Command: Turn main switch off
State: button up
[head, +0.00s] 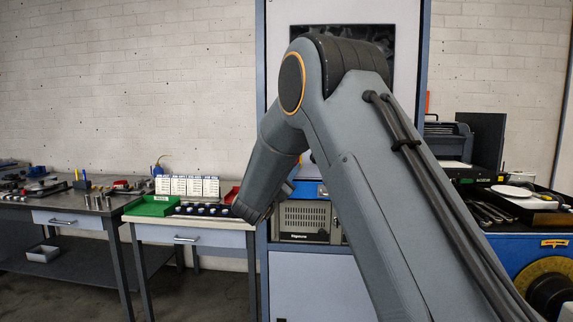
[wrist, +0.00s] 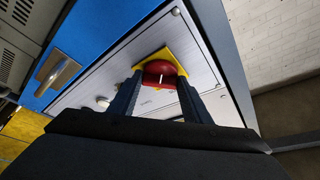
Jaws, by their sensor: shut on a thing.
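The main switch is a red rotary knob (wrist: 160,68) with a white mark, on a yellow plate (wrist: 172,53) set in a silver panel (wrist: 205,75). My gripper (wrist: 160,82) has its two dark fingers on either side of the red knob and is shut on it. The wrist view is tilted, so I cannot read the knob's position for sure. In the head view my arm hides the switch and most of the gripper.
In the head view, a workbench (head: 225,236) with a green tray (head: 150,206) stands left of the cabinet. A blue machine bench (head: 510,250) is at right.

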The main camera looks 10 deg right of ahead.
dwell(0.4)
jog(key=o, duration=1.1)
jog(key=b+v, duration=0.1)
jog(key=v, duration=0.6)
jog(key=shift+s+a+f, duration=0.1)
jog(key=shift+s+a, duration=0.2)
